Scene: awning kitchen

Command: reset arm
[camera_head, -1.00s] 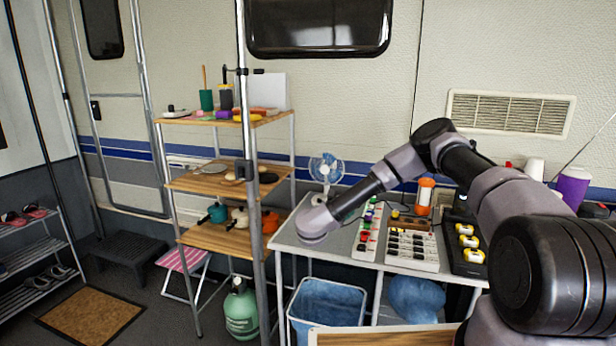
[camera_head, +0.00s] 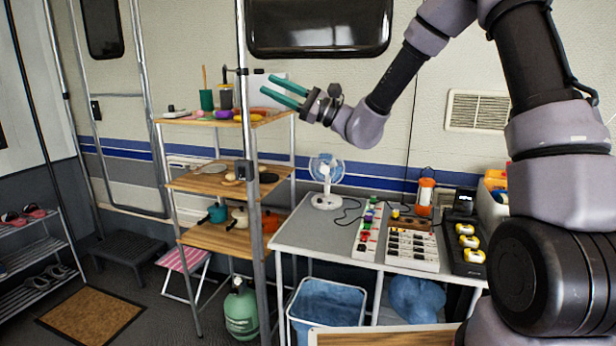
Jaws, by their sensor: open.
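My gripper (camera_head: 276,92) is raised in the air in the upper middle of the head view. Its two green fingers point left and are spread apart, with nothing between them. The fingers overlap the top of the wooden shelf unit in the picture; how far in front of it they are I cannot tell. My arm comes in from the right, rises out of the top of the picture and comes back down to the gripper.
A metal pole (camera_head: 247,200) stands before the shelf unit (camera_head: 215,180). The grey table (camera_head: 310,240) holds a fan (camera_head: 325,180), switch strips (camera_head: 411,249) and a yellow-buttoned box (camera_head: 468,250). A blue bin (camera_head: 325,305) and green gas bottle (camera_head: 241,312) stand below.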

